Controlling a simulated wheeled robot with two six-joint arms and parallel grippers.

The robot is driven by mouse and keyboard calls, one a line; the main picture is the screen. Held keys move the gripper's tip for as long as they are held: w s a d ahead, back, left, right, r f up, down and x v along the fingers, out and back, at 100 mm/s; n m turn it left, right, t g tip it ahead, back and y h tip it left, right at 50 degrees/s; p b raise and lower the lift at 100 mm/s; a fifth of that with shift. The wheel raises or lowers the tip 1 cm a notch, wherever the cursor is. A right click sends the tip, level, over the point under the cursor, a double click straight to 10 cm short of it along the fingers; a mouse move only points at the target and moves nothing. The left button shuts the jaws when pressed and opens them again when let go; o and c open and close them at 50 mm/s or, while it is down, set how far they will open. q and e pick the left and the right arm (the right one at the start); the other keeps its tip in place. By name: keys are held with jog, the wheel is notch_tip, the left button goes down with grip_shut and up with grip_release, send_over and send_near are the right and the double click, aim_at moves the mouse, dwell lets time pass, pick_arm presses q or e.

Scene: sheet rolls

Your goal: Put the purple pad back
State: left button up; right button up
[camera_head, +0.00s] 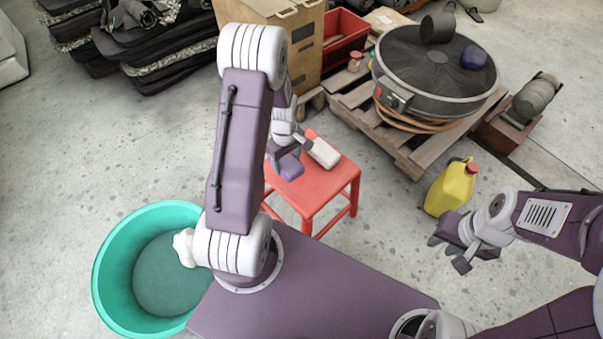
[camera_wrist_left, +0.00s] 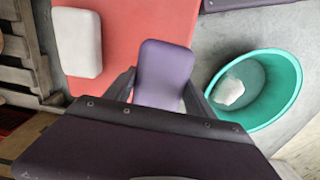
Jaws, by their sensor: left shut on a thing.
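The purple pad (camera_head: 290,167) is a small rounded block between the fingers of my left gripper (camera_head: 285,158). In the left wrist view the pad (camera_wrist_left: 163,75) shows between the two dark fingers, which are shut on it. It overlaps the red stool (camera_head: 317,201) near the seat's edge; I cannot tell whether it touches the seat. A white pad (camera_head: 323,153) lies on the stool beside it, and also shows in the left wrist view (camera_wrist_left: 78,42). My right gripper (camera_head: 450,254) is open and empty, low at the right near the yellow jug.
A teal tub (camera_head: 107,270) stands at the left, with a white crumpled thing (camera_wrist_left: 229,92) in it. A wooden pallet (camera_head: 408,158) with a round black-topped drum (camera_head: 436,68) is behind the stool. A yellow jug (camera_head: 450,188) stands at the right. Open floor lies at the left.

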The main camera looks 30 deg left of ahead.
aim_at(302, 164)
pick_arm(q)
jog(key=w+d+f, duration=0.1)
jog(key=w+d+f+b, duration=0.1)
jog(key=d, duration=0.1)
jog(key=shift+w+f, duration=0.25)
jog(key=shift+f, duration=0.05)
jog(key=shift+w+d+f, duration=0.15)
jog(key=shift+w+d, duration=0.1)
jog(key=shift+d, duration=0.1)
jog(key=shift+f+b, duration=0.9)
jog(key=shift+f, duration=1.1)
jog(key=shift+f, duration=0.15)
jog(key=o, duration=1.2)
